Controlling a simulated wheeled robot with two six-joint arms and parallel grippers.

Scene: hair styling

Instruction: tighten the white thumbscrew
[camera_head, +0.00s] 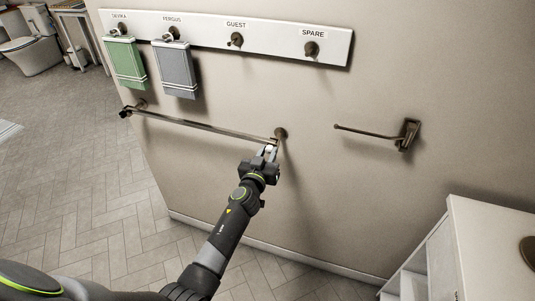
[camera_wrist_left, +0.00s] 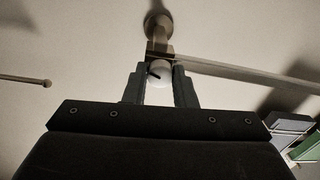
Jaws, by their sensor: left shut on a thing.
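The white thumbscrew (camera_wrist_left: 158,75) is a small pale knob with a dark mark on it, at the end fitting of the towel bar. My left gripper (camera_wrist_left: 158,88) is shut on it, with one finger on each side. In the head view my left gripper (camera_head: 267,154) is at the right end of the towel bar (camera_head: 200,126), just below its round wall mount (camera_head: 280,133). Only a small white bit of the thumbscrew (camera_head: 269,148) shows there between the fingers. My right gripper is in neither view.
A hook board (camera_head: 275,38) above carries a green towel (camera_head: 126,62) and a grey towel (camera_head: 176,69). A bare holder with an arm (camera_head: 408,134) is on the wall to the right. A white cabinet (camera_head: 480,225) stands at the lower right.

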